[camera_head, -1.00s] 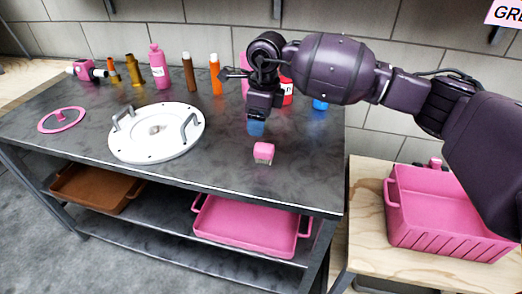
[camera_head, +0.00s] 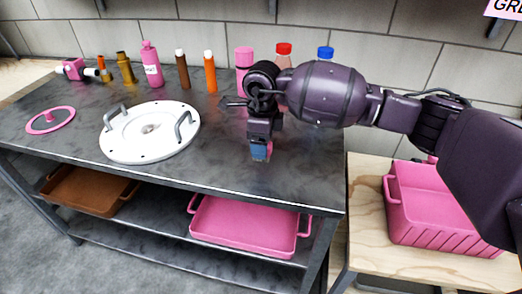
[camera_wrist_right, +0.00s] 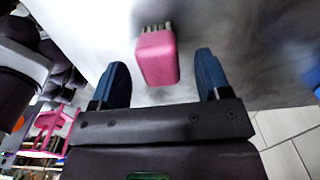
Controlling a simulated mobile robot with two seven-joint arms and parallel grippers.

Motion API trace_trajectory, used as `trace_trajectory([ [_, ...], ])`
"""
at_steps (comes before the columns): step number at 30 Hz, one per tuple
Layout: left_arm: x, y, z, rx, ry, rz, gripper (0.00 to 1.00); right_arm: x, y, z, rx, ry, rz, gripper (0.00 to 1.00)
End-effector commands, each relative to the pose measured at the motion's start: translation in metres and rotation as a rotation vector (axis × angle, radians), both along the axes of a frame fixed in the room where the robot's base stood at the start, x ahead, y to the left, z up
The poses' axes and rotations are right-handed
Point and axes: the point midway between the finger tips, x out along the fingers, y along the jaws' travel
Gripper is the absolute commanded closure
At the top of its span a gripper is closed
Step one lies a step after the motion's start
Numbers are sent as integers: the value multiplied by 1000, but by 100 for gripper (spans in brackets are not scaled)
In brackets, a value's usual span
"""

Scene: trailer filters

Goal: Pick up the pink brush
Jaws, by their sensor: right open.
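The pink brush (camera_wrist_right: 157,57) is a small pink block with pale bristles at one end. In the right wrist view it lies between and slightly beyond the two blue fingertips of my right gripper (camera_wrist_right: 160,75), with a gap on each side. My right gripper is open. My left gripper is not in view.
A white round plate with handles (camera_head: 120,145) stands to the left of my right gripper. Several bottles, including a pink bottle (camera_head: 152,65), line the back. A pink crate (camera_head: 440,228) is on the wooden table at right. The front table edge is close.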

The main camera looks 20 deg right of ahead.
Motion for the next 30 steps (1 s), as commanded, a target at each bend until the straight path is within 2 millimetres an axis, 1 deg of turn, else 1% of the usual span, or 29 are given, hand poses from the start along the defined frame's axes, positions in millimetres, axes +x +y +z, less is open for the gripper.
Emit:
trace_trajectory([
  [1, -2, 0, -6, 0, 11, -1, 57, -1, 1, -16, 1, 11, 0, 30],
  [3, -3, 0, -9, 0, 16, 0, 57, -2, 1, -26, 0, 12, -1, 30],
  [5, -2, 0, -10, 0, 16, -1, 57, -1, 1, -31, -1, 10, -1, 30],
  [8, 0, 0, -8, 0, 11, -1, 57, -1, 1, -34, 0, 6, 0, 30],
  [13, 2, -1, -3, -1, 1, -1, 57, -1, 1, -32, 0, 2, 0, 30],
  [14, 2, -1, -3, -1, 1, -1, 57, -1, 1, -32, 0, 2, 0, 31],
  [24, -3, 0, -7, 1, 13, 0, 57, -1, 1, -33, 1, 3, 0, 83],
  [30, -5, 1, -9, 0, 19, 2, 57, -1, 1, -32, 0, 4, 0, 83],
])
